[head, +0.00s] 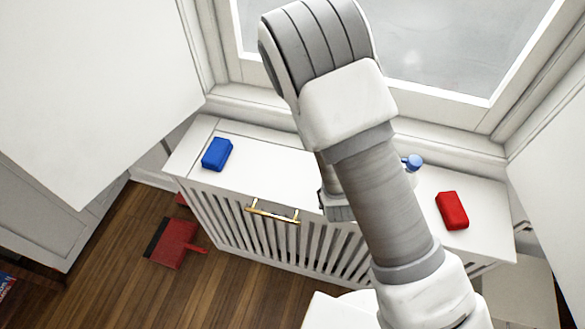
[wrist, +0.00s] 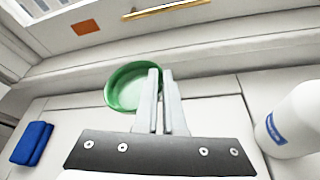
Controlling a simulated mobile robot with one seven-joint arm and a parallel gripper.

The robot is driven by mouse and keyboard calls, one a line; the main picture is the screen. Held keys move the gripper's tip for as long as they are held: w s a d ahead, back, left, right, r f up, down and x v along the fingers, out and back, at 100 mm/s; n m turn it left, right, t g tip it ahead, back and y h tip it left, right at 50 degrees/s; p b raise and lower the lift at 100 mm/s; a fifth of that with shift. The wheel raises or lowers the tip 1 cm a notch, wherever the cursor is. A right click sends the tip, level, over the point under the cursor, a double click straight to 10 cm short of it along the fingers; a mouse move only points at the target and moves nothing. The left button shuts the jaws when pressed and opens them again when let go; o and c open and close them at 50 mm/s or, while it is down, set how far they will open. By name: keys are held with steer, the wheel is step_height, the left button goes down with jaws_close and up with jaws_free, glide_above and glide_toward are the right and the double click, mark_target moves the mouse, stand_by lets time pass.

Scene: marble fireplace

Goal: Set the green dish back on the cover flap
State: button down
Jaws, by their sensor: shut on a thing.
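The green dish (wrist: 122,95) is round and shallow, with a pale inside. It shows in the wrist view; my arm hides it in the head view. My gripper (wrist: 161,82) is shut on the right side of its rim. The white cover flap (head: 262,172) appears to be part of the top of the slatted cover, with a brass handle (head: 272,212) at its front edge. Part of my gripper (head: 337,205) shows beside my arm, over this top. I cannot tell whether the dish touches the surface.
A blue block (head: 217,154) lies on the left of the top and a red block (head: 452,210) on the right. A white bottle (wrist: 293,122) stands right of my gripper; its blue cap (head: 412,162) shows behind my arm. A red dustpan (head: 174,243) lies on the floor.

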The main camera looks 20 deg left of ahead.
glide_above(299, 181)
step_height(299, 181, down, 6)
steer(key=shift+d+f, duration=0.1)
steer(key=shift+f, duration=0.1)
steer(key=shift+f+b, duration=0.45)
steer(key=shift+f, duration=1.6)
steer(key=shift+f, duration=0.1)
steer(key=shift+f, duration=0.15)
steer(key=c, duration=1)
jaws_free()
steer(key=shift+r, duration=0.2)
